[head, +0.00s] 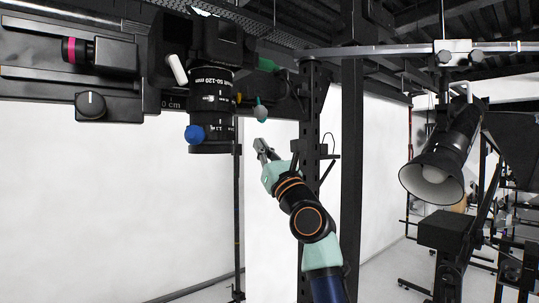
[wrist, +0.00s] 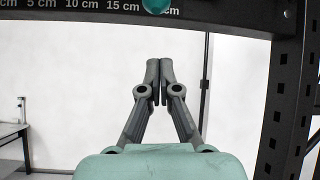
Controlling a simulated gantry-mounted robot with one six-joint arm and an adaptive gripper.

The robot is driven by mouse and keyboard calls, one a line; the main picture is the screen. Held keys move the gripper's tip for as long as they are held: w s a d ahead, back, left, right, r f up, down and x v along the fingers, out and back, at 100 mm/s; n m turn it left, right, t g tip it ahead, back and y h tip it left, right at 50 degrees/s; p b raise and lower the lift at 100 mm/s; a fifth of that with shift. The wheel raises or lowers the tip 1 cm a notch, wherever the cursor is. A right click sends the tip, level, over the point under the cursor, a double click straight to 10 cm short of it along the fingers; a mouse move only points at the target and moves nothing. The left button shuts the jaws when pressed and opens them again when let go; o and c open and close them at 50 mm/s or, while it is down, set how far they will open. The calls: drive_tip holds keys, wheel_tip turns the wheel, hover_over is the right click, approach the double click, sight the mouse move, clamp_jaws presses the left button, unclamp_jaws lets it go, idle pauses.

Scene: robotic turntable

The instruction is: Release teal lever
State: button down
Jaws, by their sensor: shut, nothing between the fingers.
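A camera with a zoom lens (head: 212,105) and a blue knob (head: 195,134) hang left of my gripper. A black perforated post (head: 311,100) stands close on the right. A lamp (head: 432,170) hangs further right. White backdrop lies behind.

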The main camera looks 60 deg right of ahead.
drive_tip(key=shift+s+a+r+p, duration=0.1)
drive_tip(key=shift+a+r+p, duration=0.2)
drive_tip(key=shift+r, duration=0.75)
drive_tip(key=shift+s+a+r+p, duration=0.1)
drive_tip(key=shift+r+p, duration=0.25)
drive_tip(key=shift+r, duration=0.65)
drive_tip(key=shift+a+r+p, duration=0.1)
drive_tip(key=shift+p, duration=0.2)
